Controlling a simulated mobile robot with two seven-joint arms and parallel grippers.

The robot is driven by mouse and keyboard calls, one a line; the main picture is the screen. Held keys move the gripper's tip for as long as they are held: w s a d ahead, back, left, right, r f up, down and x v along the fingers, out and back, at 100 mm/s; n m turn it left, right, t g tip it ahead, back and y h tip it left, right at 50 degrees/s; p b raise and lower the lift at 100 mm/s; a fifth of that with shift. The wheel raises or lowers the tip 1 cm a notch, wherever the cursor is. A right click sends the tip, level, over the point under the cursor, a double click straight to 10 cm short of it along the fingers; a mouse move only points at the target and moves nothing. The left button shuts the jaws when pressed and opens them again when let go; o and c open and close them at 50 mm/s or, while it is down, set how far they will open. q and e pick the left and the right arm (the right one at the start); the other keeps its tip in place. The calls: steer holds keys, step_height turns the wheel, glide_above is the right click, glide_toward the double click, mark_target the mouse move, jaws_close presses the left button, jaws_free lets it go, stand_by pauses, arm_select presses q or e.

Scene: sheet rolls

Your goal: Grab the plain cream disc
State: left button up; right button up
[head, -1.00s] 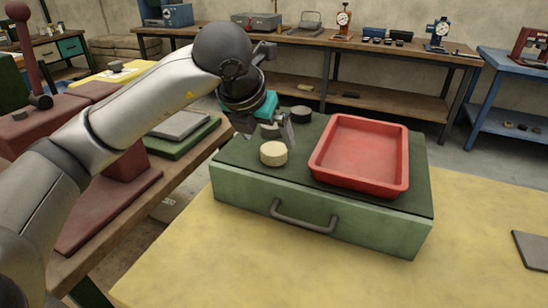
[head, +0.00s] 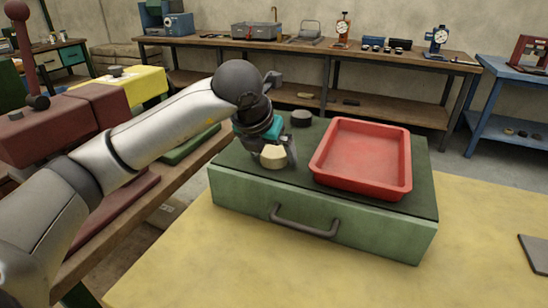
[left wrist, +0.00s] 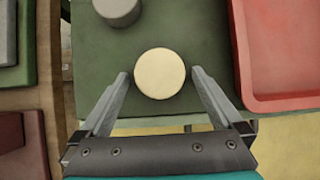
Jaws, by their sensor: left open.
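The plain cream disc (head: 273,159) lies on the dark green top of the green drawer box (head: 265,204), left of the red tray. In the left wrist view the cream disc (left wrist: 160,73) sits between the tips of the two open fingers (left wrist: 160,80), with a small gap on each side. The fingers are not closed on it. My right gripper is not in view.
A red tray (head: 362,158) stands close to the right of the disc. A dark disc (head: 301,118) lies behind on the box top. A grey disc (left wrist: 118,10) shows at the top of the left wrist view.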

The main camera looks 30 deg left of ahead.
arm_select(q)
steer(key=c, duration=1.3)
steer(key=shift+c, duration=0.2)
steer(key=shift+r, duration=0.15)
